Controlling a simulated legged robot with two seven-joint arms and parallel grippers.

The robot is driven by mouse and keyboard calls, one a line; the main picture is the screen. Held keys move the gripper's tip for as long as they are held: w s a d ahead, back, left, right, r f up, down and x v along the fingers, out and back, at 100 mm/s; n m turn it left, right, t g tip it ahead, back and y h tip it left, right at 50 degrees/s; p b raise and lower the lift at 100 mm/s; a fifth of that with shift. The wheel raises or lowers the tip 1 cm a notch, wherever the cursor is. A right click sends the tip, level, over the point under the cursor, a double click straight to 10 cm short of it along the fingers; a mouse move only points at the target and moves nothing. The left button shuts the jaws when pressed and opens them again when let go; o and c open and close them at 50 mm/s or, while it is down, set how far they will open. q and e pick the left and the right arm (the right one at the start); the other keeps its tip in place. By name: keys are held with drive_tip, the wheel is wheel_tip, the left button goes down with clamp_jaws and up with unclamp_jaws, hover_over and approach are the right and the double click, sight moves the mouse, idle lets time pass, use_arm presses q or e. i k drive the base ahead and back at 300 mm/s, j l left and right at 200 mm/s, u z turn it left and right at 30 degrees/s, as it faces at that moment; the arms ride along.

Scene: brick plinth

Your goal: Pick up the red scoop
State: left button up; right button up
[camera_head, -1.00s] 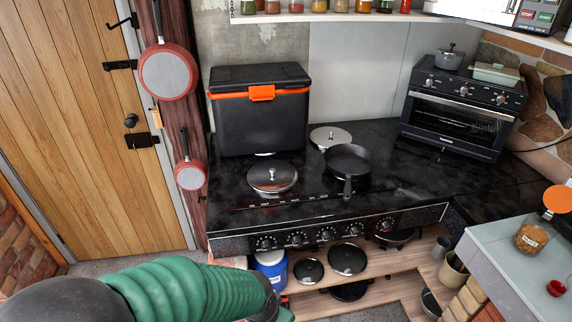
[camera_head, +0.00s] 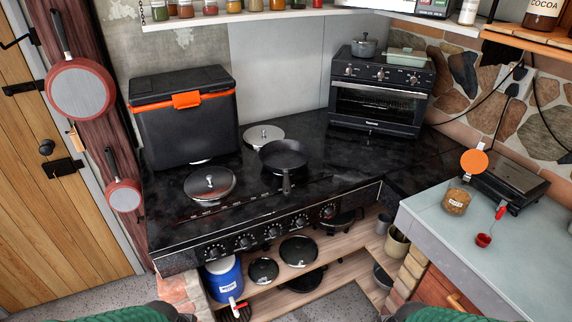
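The red scoop (camera_head: 484,240) lies on the grey counter (camera_head: 440,225) at the right. Its small red bowl is toward me and its handle points up and right, away from me. It sits just right of a glass jar of brown contents. Only small green parts of my arms show along the bottom edge. Neither gripper is in view, and nothing of mine is near the scoop.
The jar (camera_head: 456,201) and an orange round lid (camera_head: 474,162) are close to the scoop, with a dark grill (camera_head: 508,184) behind. A black pan (camera_head: 284,157) stands on the stove (camera_head: 335,170). The counter's front part is clear.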

sight(484, 240)
drive_tip(key=z, duration=1.45)
